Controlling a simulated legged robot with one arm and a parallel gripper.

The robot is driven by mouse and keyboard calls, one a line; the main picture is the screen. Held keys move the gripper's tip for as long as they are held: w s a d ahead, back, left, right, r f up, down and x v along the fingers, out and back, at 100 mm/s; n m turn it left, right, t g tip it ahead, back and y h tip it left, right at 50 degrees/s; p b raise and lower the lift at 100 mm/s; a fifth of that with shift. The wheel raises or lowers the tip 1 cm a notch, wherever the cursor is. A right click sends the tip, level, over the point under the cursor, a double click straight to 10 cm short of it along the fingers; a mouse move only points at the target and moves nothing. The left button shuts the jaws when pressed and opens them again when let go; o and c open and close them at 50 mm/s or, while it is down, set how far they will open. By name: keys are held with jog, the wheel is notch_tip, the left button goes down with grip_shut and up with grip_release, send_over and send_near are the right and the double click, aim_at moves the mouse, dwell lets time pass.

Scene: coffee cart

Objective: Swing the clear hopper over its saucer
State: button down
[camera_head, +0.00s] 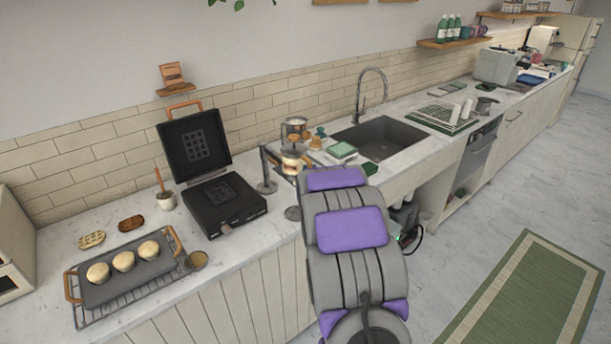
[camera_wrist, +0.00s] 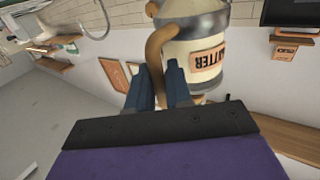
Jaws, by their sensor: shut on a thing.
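A hopper with a cream-coloured body, a brown handle and a tan label (camera_wrist: 196,50) fills the upper middle of the wrist view, where it appears upside down. My gripper (camera_wrist: 161,78) is shut on its curved handle. In the head view the hopper (camera_head: 291,165) is beside the upper end of my arm, above the counter near the metal post, and my arm hides my fingers. A small round saucer-like dish (camera_head: 196,260) lies at the right of the rack. Another grey round piece (camera_head: 293,213) sits near the counter's front edge. I cannot tell which is the saucer.
An open waffle iron (camera_head: 225,202) stands on the counter, with a metal post (camera_head: 266,172) to its right. A rack with a tray of three buns (camera_head: 124,272) is at the left. A sink (camera_head: 383,138) lies behind my arm. Bare counter (camera_head: 262,232) shows right of the iron.

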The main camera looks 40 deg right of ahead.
jog(key=shift+d+r, duration=0.1)
jog(key=shift+r, duration=0.2)
jog(key=c, duration=1.4)
grip_release()
jog(key=shift+w+d+f, duration=0.1)
jog(key=shift+o, duration=0.9)
jog(key=shift+d+f, duration=0.2)
jog(key=shift+d, duration=0.05)
jog(key=shift+a, duration=0.25)
